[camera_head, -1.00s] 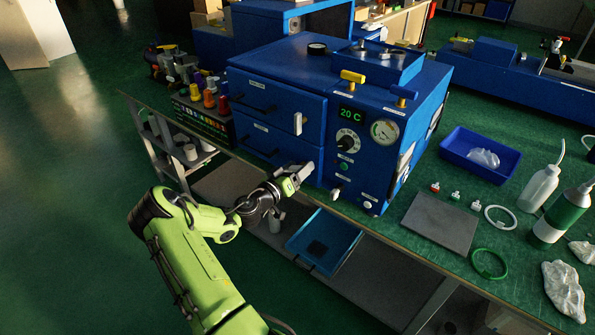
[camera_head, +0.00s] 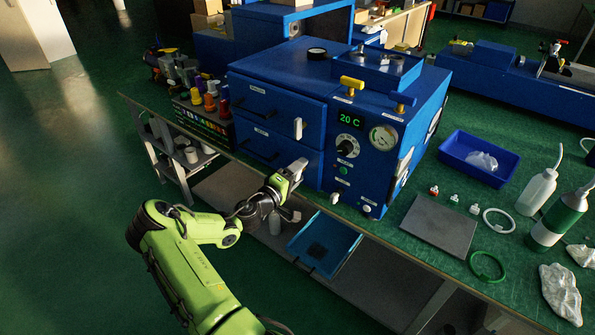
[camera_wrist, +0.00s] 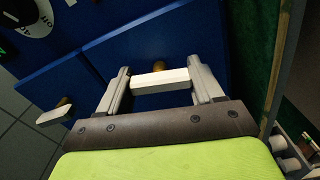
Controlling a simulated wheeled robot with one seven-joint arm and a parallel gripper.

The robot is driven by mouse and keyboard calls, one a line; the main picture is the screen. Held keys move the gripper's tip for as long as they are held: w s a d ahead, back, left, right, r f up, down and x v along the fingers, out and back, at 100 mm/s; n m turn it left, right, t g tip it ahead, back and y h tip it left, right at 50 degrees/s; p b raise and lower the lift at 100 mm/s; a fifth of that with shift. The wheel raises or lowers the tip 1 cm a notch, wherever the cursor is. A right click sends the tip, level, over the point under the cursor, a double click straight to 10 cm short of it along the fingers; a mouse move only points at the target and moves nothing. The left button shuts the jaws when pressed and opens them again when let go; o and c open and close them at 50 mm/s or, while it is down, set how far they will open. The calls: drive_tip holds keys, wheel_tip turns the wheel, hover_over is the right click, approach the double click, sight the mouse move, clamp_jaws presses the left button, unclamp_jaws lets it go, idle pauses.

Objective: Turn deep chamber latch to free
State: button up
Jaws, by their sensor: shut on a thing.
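The blue machine (camera_head: 310,75) has two chamber fronts stacked on its left. The upper chamber's white latch (camera_head: 298,128) hangs upright at the front's right edge; in the wrist view what seems to be this latch (camera_wrist: 54,114) lies to the left on a brass pivot. My gripper (camera_head: 295,167) is at the right end of the lower front and hides its latch in the head view. In the wrist view my gripper (camera_wrist: 162,85) is shut on a white latch (camera_wrist: 160,81), which spans between both fingers. Its brass pivot (camera_wrist: 159,65) shows just beyond.
Right of the chambers are a dial (camera_head: 347,146), a gauge (camera_head: 384,137) and a yellow handle (camera_head: 351,82). A blue tray (camera_head: 325,243) sits below, near my gripper. A rack of coloured tools (camera_head: 205,118) stands left of the machine. A grey plate (camera_head: 440,226) lies at right.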

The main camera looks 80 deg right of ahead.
drive_tip(key=shift+w+n+p, duration=0.15)
drive_tip(key=shift+n+p, duration=0.2)
drive_tip(key=shift+n, duration=0.75)
drive_tip(key=o, duration=1)
drive_tip(key=shift+o, duration=0.2)
drive_tip(key=v, duration=1.5)
drive_tip(key=shift+a+p, duration=0.35)
drive_tip(key=shift+p, duration=0.1)
drive_tip(key=shift+w, duration=0.2)
